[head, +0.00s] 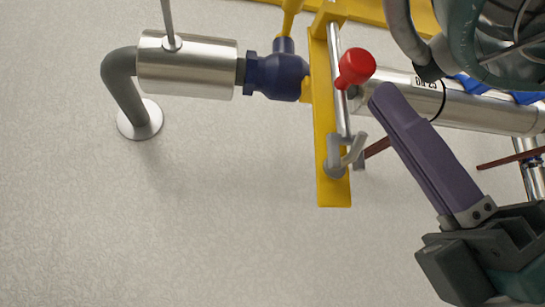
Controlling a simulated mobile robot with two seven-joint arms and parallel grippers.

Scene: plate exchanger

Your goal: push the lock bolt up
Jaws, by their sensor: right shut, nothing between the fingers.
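The lock bolt appears to be the thin silver rod (340,95) that runs along a yellow bar (333,190). A red knob (356,66) sticks out from its side. A grey hooked bracket (337,158) sits near the lower end of the bar. My right gripper (383,97) reaches in from the lower right with its long purple fingers shut and empty. In the picture its tip is just right of and below the red knob; a small gap shows between them, and the depth is hard to tell. My left gripper is not in view.
A blue valve body (281,77) and a silver cylinder (187,66) on a bent grey pipe (124,87) lie to the left. A silver pipe (480,108) runs behind my right fingers. The pale textured wall (200,220) at lower left is clear.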

